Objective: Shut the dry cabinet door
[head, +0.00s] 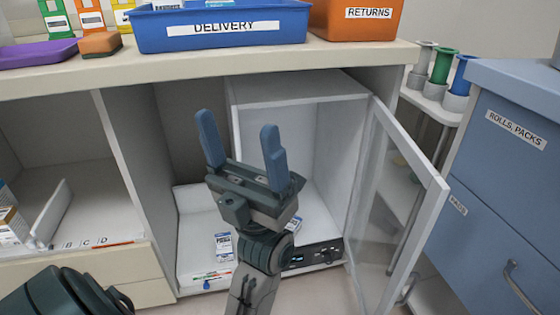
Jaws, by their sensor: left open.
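The dry cabinet (302,90) is a white box set in the bay under the counter, with a dark control panel (312,256) at its lower front. Its glass door (385,205), with a white frame, is hinged on the right and stands open, swung out toward me. My left gripper (238,135) is in front of the cabinet opening, left of the door and apart from it. Its two blue fingers are spread and empty, pointing up. It hides part of the cabinet's inside. My right gripper does not show.
Above, the counter (345,53) holds a blue DELIVERY bin (290,22), an orange RETURNS bin (350,28) and a purple tray (35,54). A small box (224,246) stands left of my gripper. A blue drawer unit (500,175) stands right of the door.

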